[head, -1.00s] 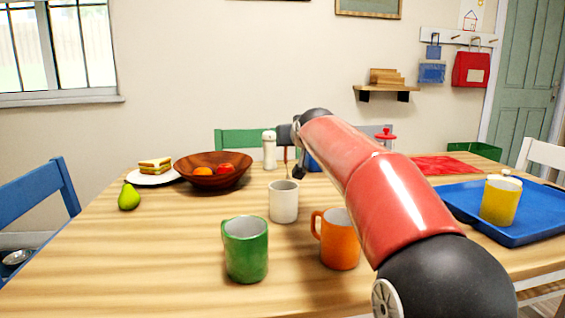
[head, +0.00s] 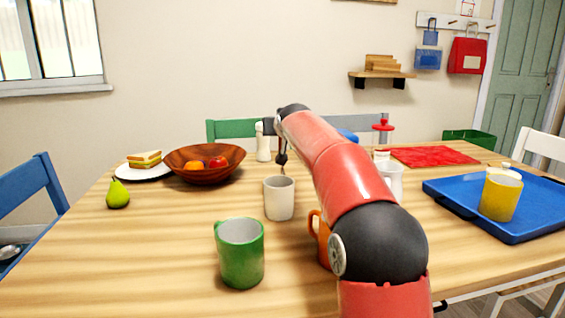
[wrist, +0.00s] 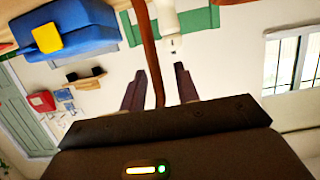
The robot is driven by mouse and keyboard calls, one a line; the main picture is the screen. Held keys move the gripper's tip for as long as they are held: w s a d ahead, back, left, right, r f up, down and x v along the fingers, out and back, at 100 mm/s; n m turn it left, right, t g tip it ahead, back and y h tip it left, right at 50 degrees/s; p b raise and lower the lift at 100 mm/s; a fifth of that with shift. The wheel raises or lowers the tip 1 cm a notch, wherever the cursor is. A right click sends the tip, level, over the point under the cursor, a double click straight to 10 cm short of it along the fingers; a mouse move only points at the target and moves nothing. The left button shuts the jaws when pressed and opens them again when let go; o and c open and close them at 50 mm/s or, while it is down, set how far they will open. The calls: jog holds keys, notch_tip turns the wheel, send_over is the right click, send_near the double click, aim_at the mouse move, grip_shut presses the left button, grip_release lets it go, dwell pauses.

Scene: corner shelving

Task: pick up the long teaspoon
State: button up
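The long teaspoon (wrist: 149,50) shows in the wrist view as a thin brown rod running down between the two fingers of my gripper (wrist: 160,85). There is a gap on each side of the rod, so the gripper is open around it and not closed on it. In the head view my gripper (head: 281,158) is above the white mug (head: 279,198), its dark finger pointing down towards the rim. The lower end of the teaspoon and what it rests in are not clear.
A green mug (head: 240,252) and a partly hidden orange mug (head: 318,240) stand in front. A wooden fruit bowl (head: 204,172) and a white shaker (head: 263,146) are behind. A blue tray (head: 520,228) with a yellow mug (head: 501,197) is at right. The table's front left is clear.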

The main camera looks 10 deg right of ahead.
jog(key=shift+c, duration=0.4)
grip_shut()
jog(key=shift+r, duration=0.1)
